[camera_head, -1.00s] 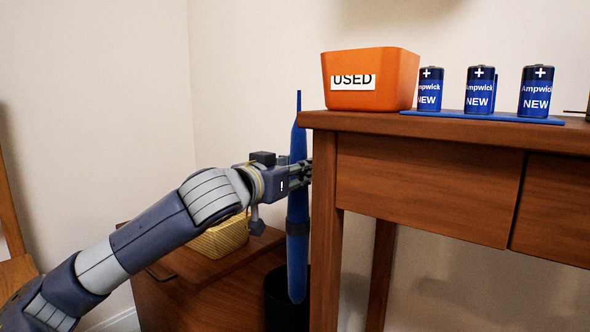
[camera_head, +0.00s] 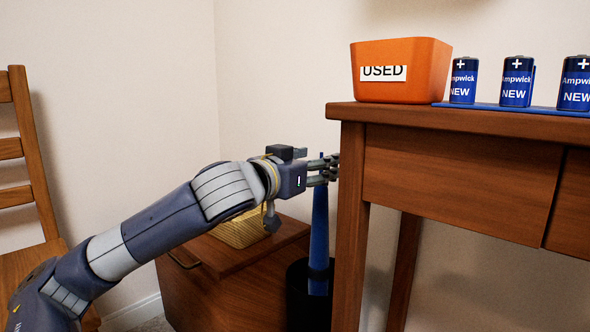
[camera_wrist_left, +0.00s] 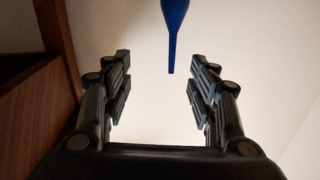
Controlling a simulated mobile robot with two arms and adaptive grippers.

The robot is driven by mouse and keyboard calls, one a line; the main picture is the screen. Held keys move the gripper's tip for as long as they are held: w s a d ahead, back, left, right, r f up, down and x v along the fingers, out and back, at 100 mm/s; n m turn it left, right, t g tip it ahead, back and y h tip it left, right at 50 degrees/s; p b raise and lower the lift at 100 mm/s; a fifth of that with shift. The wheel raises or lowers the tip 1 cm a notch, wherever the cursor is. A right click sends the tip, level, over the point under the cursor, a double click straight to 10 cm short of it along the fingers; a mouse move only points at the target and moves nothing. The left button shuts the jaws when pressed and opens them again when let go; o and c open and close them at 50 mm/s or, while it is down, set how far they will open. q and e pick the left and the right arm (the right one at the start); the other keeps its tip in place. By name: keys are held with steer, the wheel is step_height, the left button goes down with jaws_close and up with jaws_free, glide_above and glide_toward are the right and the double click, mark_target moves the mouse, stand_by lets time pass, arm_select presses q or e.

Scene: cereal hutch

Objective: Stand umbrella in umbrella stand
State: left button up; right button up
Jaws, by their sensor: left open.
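The blue folded umbrella (camera_head: 319,232) stands nearly upright, its lower end inside the dark umbrella stand (camera_head: 296,305) beside the table leg. My left gripper (camera_head: 330,169) is at the umbrella's narrow upper part, with its fingers close to the table leg. In the left wrist view the gripper (camera_wrist_left: 161,90) is open, its two fingers wide apart. There the umbrella's thin end (camera_wrist_left: 173,40) shows between and beyond the fingertips, with no finger touching it. My right gripper is not in view.
A wooden table (camera_head: 450,150) stands close on the right, bearing an orange "USED" bin (camera_head: 400,85) and several blue batteries (camera_head: 516,82). A low wooden cabinet (camera_head: 225,275) with a yellow basket (camera_head: 240,230) is behind my arm. A chair (camera_head: 25,160) stands at left.

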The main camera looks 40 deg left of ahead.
arm_select(q)
steer(key=s, duration=0.9)
steer(key=shift+s+d+r, duration=0.2)
steer(key=shift+d+r, duration=0.1)
steer(key=shift+d, duration=0.1)
stand_by(0.6)
